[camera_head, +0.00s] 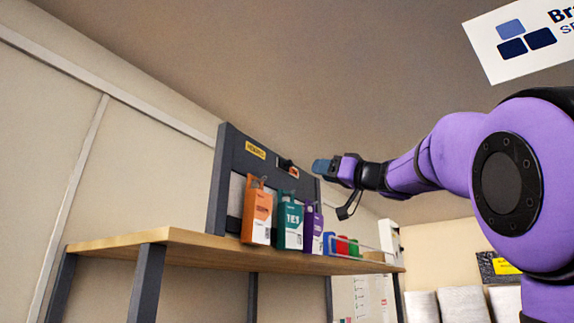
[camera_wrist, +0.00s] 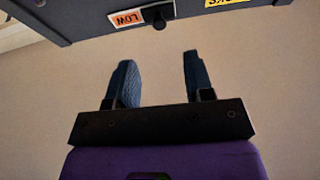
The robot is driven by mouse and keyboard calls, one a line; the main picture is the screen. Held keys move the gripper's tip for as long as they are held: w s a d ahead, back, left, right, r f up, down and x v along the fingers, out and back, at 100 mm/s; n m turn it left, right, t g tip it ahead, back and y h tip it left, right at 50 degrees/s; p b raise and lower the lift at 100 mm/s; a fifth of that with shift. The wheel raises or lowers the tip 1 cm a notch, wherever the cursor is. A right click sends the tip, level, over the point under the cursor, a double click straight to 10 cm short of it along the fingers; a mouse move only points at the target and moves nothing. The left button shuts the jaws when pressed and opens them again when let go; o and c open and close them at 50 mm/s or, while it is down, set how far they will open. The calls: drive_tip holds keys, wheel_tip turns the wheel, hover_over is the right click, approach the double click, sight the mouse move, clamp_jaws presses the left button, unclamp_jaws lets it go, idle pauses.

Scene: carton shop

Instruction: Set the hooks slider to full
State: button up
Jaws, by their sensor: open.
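The hooks slider is on a dark panel (camera_head: 225,165) above a wooden shelf. Its dark knob (camera_head: 286,163) sits to the right of a yellow label (camera_head: 256,150). In the wrist view the knob (camera_wrist: 158,22) is beside an orange-and-white plate that reads LOW (camera_wrist: 127,18), upside down. Part of the yellow label, ending in KS (camera_wrist: 228,3), is cut off by the top edge. My gripper (camera_head: 322,166) is to the right of the knob in the head view, apart from it. In the wrist view my gripper (camera_wrist: 156,78) has its fingers spread, with nothing between them.
An orange carton (camera_head: 257,215), a teal carton (camera_head: 289,225) and a purple carton (camera_head: 312,230) are in front of the panel's lower part. Small blue, red and green items are farther right on the wooden shelf (camera_head: 180,245). A white sign (camera_head: 510,45) hangs at upper right.

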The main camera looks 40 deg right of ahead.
sight(291, 163)
drive_tip(key=x, duration=0.7)
drive_tip(key=r+x, duration=0.1)
drive_tip(key=x, duration=0.2)
drive_tip(key=shift+w+r, duration=0.2)
clamp_jaws()
